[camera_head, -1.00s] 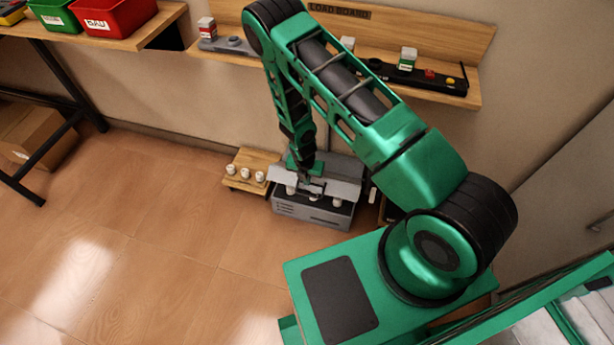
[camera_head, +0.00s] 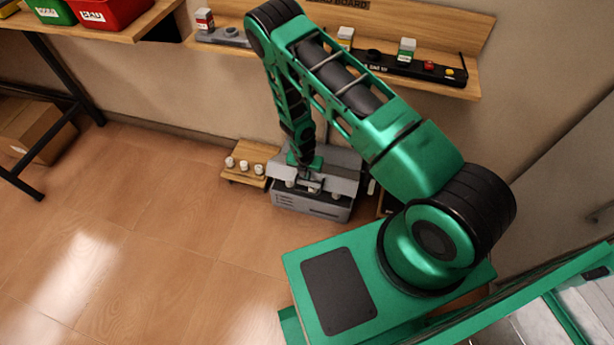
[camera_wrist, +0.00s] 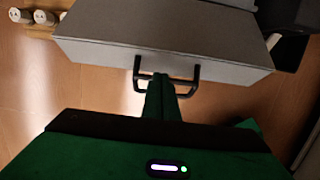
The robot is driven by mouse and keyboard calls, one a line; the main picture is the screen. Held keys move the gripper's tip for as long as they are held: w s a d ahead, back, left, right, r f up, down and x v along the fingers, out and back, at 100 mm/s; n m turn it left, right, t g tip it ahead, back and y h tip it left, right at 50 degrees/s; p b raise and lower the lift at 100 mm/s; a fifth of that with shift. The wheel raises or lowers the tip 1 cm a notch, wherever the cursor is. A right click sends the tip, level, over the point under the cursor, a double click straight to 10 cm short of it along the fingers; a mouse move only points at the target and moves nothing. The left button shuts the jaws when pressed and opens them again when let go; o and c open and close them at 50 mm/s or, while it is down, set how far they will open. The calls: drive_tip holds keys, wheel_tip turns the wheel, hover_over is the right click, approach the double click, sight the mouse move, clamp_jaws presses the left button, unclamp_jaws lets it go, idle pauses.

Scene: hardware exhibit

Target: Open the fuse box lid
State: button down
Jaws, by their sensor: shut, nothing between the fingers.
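The grey fuse box (camera_head: 312,205) stands low against the wall. Its grey lid (camera_head: 343,185) is raised at a tilt above the body, and white fuses show in the gap below it. In the wrist view the lid (camera_wrist: 165,45) spans the top, with a black U-shaped handle (camera_wrist: 194,75) on its near edge. My gripper (camera_wrist: 160,78) is shut, its fingertips overlapping the handle's middle; nothing is gripped between them. I cannot tell whether they touch the handle. In the head view my gripper (camera_head: 305,178) is at the lid's front, partly hidden by my arm.
A small wooden stand with white fuses (camera_head: 246,165) is just left of the box. A wooden shelf (camera_head: 462,88) with small devices hangs above. A table with red and green bins (camera_head: 110,12) is at upper left, a cardboard box (camera_head: 38,130) beneath. The floor at left is clear.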

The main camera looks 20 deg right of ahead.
drive_tip(key=shift+r, duration=0.2)
drive_tip(key=shift+w+d+r, duration=0.1)
drive_tip(key=shift+w+r, duration=0.1)
drive_tip(key=shift+r, duration=0.05)
drive_tip(key=shift+w+d+r, duration=0.35)
drive_tip(key=shift+w+r, duration=0.05)
drive_tip(key=shift+r, duration=0.2)
idle(1.4)
